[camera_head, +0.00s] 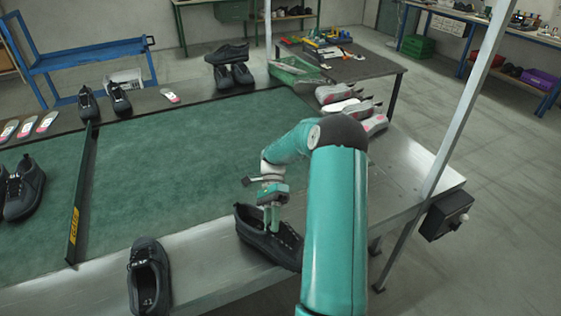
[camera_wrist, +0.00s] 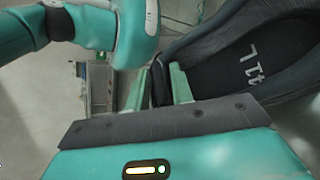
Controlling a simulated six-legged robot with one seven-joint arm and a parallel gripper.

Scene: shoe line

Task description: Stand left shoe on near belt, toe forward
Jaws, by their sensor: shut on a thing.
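A dark shoe (camera_head: 262,240) is at the metal ledge by the near edge of the green belt (camera_head: 190,175), its toe pointing to the lower right. My gripper (camera_head: 271,218) is shut on the shoe's upper edge near its opening. In the wrist view the fingers (camera_wrist: 165,88) pinch a dark strip of the shoe (camera_wrist: 200,45), and its insole shows a light "L" and a size mark. Whether the sole touches the ledge I cannot tell. My arm hides part of the toe end.
Another dark shoe (camera_head: 149,277) stands on the ledge at the left. A dark gate bar (camera_head: 80,195) crosses the belt. More shoes (camera_head: 22,188) are at the far left, and others (camera_head: 230,65) at the back. The belt's middle is clear.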

